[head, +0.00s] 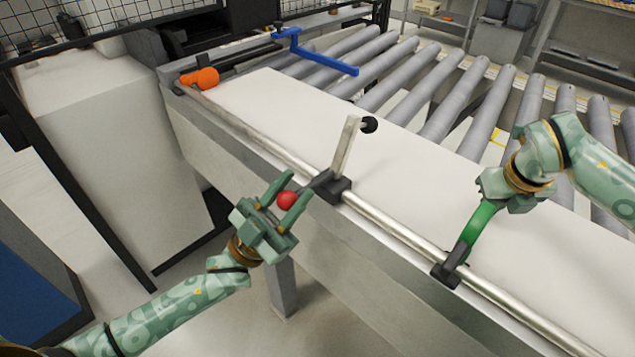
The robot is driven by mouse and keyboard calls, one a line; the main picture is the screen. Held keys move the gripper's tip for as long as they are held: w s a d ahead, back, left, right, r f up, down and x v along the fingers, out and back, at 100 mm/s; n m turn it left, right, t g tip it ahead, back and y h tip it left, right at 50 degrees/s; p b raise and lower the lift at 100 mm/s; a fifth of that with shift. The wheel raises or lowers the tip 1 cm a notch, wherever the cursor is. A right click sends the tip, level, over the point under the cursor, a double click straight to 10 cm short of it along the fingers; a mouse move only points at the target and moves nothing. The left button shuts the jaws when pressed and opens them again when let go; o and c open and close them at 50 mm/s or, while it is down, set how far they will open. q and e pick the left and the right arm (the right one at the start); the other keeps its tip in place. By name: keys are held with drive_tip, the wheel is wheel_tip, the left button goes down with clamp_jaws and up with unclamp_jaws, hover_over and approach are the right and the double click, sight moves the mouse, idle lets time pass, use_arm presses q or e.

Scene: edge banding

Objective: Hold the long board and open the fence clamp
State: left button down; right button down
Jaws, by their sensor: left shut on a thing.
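The long white board (420,165) lies flat along the metal rail and reaches over the rollers. On the rail sits a dark clamp block (333,188) with a short dark lever ending in a red ball knob (287,200). My left gripper (286,199) has its fingers on either side of the red knob and is shut on it.
A second dark block (445,274) sits on the rail (400,230) at the foot of the green handle. A blue bar (318,55) and orange knobs (205,77) are at the far end. Grey rollers (455,100) lie behind. A pale cabinet (115,140) stands left.

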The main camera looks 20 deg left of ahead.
use_arm(q)
drive_tip(key=shift+s+f, duration=0.15)
drive_tip(key=shift+f, duration=0.2)
use_arm(e)
drive_tip(key=shift+s+d+f, duration=0.1)
drive_tip(key=shift+s+f, duration=0.05)
drive_tip(key=shift+f, duration=0.4)
use_arm(q)
drive_tip(key=c, duration=1)
unclamp_jaws()
drive_tip(key=shift+r, duration=0.1)
drive_tip(key=shift+c, duration=0.2)
use_arm(e)
drive_tip(key=shift+s, duration=0.1)
use_arm(q)
drive_tip(key=v, duration=1.2)
drive_tip(key=shift+s+r, duration=0.1)
drive_tip(key=shift+s, duration=0.05)
use_arm(e)
drive_tip(key=shift+r, duration=0.15)
use_arm(q)
wheel_tip(320, 180, up, 7)
drive_tip(key=h+p, duration=0.1)
drive_tip(key=p, duration=0.5)
drive_tip(key=shift+m, duration=0.4)
use_arm(e)
wheel_tip(320, 180, up, 8)
drive_tip(key=shift+w+r, duration=0.15)
drive_tip(key=shift+w, duration=0.05)
